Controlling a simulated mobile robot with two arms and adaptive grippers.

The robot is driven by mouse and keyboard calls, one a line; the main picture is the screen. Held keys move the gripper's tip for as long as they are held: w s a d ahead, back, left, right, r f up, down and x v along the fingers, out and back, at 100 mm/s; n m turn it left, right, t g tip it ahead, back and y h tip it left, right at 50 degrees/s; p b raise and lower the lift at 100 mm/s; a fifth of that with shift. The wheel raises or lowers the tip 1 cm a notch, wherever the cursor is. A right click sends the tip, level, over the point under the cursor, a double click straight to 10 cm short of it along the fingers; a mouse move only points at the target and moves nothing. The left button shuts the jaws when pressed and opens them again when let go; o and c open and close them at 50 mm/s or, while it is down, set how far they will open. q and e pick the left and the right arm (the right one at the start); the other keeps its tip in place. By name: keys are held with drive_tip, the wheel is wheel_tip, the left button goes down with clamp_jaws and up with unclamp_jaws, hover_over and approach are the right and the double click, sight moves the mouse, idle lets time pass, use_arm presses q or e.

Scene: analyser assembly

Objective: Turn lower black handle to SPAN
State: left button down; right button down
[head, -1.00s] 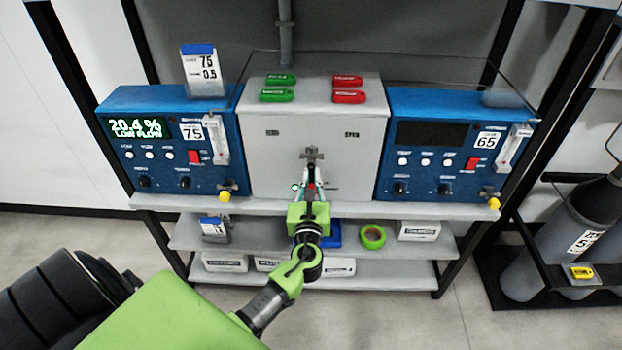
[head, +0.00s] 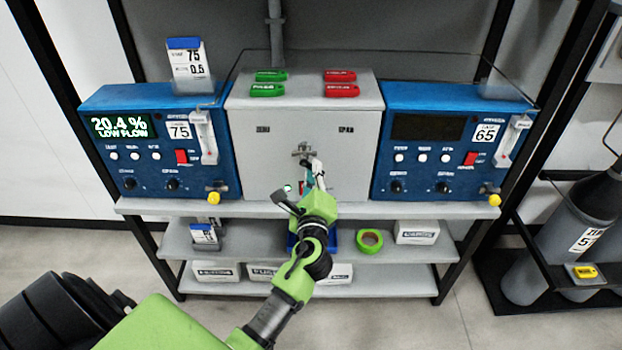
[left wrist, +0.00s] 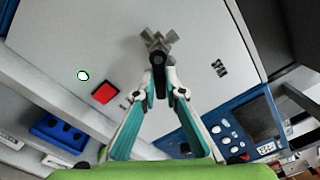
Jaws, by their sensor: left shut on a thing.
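The grey panel box (head: 300,110) carries a metal cross-shaped valve (head: 302,150), with a ZERO label to its left and a SPAN label (head: 346,129) to its right. In the left wrist view, the lower black handle (left wrist: 159,75) extends from the valve (left wrist: 158,44) between my fingertips. My left gripper (head: 318,168) is shut on this handle, just below and right of the valve. The fingers (left wrist: 160,90) hide part of the handle. In the left wrist view, the SPAN label (left wrist: 220,68) is right of the handle. My right gripper is not in view.
Blue analysers stand left (head: 165,150) and right (head: 450,145) of the box. Green tags (head: 268,90) and red tags (head: 342,90) lie on top. A red button (left wrist: 105,93) sits near the fingers. A lower shelf holds green tape (head: 370,240) and a blue tray (left wrist: 62,130).

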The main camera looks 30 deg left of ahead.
use_arm(q)
drive_tip(key=shift+w+d+r+n+b, duration=0.1)
drive_tip(key=shift+r+n+b, duration=0.25)
drive_tip(key=shift+n, duration=0.85)
drive_tip(key=shift+d+r+n+b, duration=0.15)
drive_tip(key=shift+n+b, duration=0.4)
drive_tip(key=shift+n, duration=0.65)
drive_tip(key=shift+w+r+n+b, duration=0.1)
drive_tip(key=shift+r+n+b, duration=0.3)
drive_tip(key=shift+n, duration=0.8)
drive_tip(key=c, duration=2.1)
unclamp_jaws()
drive_tip(key=shift+s, duration=0.1)
drive_tip(key=shift+r, duration=0.1)
